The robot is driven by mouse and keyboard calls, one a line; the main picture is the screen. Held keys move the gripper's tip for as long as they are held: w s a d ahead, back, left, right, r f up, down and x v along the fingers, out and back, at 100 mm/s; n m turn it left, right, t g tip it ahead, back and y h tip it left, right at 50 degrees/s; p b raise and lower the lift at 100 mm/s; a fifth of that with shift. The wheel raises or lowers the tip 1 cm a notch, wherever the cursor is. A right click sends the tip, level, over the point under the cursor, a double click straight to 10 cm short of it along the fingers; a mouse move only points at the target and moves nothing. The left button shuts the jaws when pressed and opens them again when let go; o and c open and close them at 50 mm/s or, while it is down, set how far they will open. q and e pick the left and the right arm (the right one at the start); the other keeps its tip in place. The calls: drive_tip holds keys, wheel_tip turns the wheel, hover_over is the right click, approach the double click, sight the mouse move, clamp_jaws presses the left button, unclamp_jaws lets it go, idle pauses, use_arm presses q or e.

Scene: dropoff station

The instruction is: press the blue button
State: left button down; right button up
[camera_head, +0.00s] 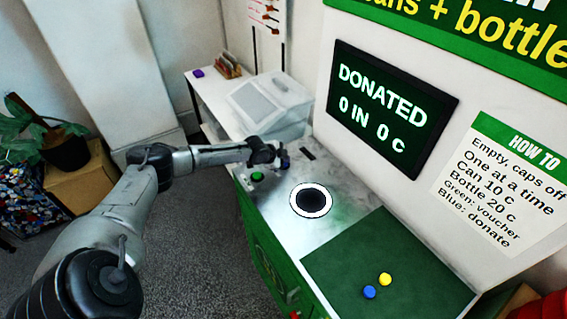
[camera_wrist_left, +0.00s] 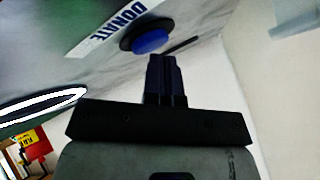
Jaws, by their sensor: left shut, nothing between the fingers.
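The blue button (camera_wrist_left: 150,41) sits in a dark round base on the metal counter, beside a "DONATE" label (camera_wrist_left: 120,28) in the left wrist view. My left gripper (camera_wrist_left: 162,60) is shut and empty, its fingertips close to the button; I cannot tell whether they touch it. In the head view my left gripper (camera_head: 284,161) is over the counter's back left part and largely hides the blue button. The green button (camera_head: 257,176) is just in front of it. A screen (camera_head: 389,106) reads "DONATED 0 IN 0 c". My right gripper is not in view.
A black hole with a white ring (camera_head: 324,207) is in the counter (camera_head: 335,228). A green mat (camera_head: 422,275) holds a blue (camera_head: 369,292) and a yellow (camera_head: 385,279) round piece. A white machine (camera_head: 266,104) stands behind my gripper. A sign (camera_head: 500,185) hangs on the wall.

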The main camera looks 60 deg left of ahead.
use_arm(q)
drive_tip(key=shift+r, duration=0.15)
drive_tip(key=shift+r+p, duration=0.6)
drive_tip(key=shift+r, duration=0.05)
drive_tip(key=shift+s, duration=0.1)
drive_tip(key=shift+r, duration=0.1)
drive_tip(key=shift+r+p, duration=2)
drive_tip(key=shift+r, duration=0.45)
